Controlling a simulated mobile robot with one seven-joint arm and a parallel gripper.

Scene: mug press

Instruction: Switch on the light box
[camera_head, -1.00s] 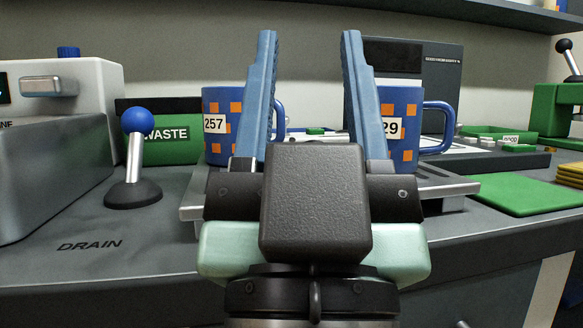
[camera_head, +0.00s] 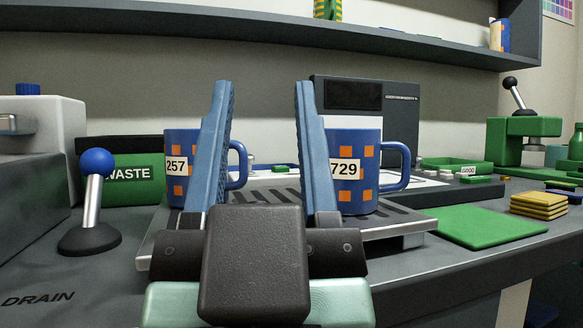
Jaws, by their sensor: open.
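My gripper (camera_head: 262,90) is in the middle of the view, its two blue fingers upright and apart with nothing between them. It stands in front of two blue mugs with orange squares. The left mug (camera_head: 181,190), labelled 257, and the right mug (camera_head: 370,160), labelled 729, stand on a slatted metal tray (camera_head: 400,222) and are partly covered by the fingers. Behind them is a dark grey upright unit (camera_head: 400,125) with a black panel and a pale flat surface at its foot. I cannot tell whether this is the light box; no switch is clearly visible.
A blue-knobbed lever (camera_head: 95,165) stands at left beside a green WASTE bin (camera_head: 140,195). A green press (camera_head: 525,135) with a black-knobbed lever is at the right rear. A green mat (camera_head: 485,228) and yellow pads (camera_head: 540,205) lie at right. A shelf (camera_head: 250,30) runs overhead.

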